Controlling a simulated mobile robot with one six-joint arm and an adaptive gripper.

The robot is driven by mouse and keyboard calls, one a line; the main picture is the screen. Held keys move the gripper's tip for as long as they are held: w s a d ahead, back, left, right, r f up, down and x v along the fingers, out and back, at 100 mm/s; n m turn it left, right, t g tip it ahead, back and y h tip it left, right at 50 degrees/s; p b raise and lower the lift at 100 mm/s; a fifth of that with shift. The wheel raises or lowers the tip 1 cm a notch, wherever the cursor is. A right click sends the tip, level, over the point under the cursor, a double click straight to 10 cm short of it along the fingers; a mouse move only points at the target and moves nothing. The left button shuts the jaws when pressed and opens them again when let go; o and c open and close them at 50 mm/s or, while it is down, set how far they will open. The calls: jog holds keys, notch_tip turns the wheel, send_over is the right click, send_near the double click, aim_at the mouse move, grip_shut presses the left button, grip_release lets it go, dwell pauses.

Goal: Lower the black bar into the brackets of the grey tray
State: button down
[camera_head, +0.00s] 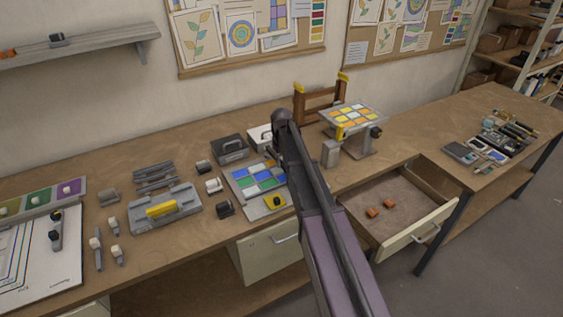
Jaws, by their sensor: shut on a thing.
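My arm rises from the bottom edge to a dark joint near the middle of the bench. My gripper cannot be made out; the arm may hide it. I cannot pick out the black bar for certain. A grey tray-like block (180,212) with raised parts and a yellow piece (160,209) lies on the bench at left of centre. I cannot tell whether it is the tray with the brackets. Several dark grey bar-like pieces (154,178) lie just behind it.
A panel of coloured glass squares (245,183) lies left of my arm. A stand (362,146) carries another panel to the right. An open drawer (400,198) with orange blocks juts from the front.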

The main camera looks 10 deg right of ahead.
jog(key=shift+f+b, duration=0.6)
dwell(0.8)
jog(key=shift+f+b, duration=0.65)
jog(key=shift+b, duration=0.05)
jog(key=c, duration=0.5)
grip_release()
jog(key=shift+r, duration=0.1)
jog(key=shift+c, duration=0.2)
jog(key=shift+r+p, duration=0.15)
jog(key=shift+p, duration=0.15)
jog(key=shift+r+p, duration=3.3)
jog(key=shift+r, duration=0.05)
jog(key=shift+s, duration=0.1)
jog(key=s+m, duration=0.3)
jog(key=s, duration=2.5)
jog(key=shift+s+m, duration=0.3)
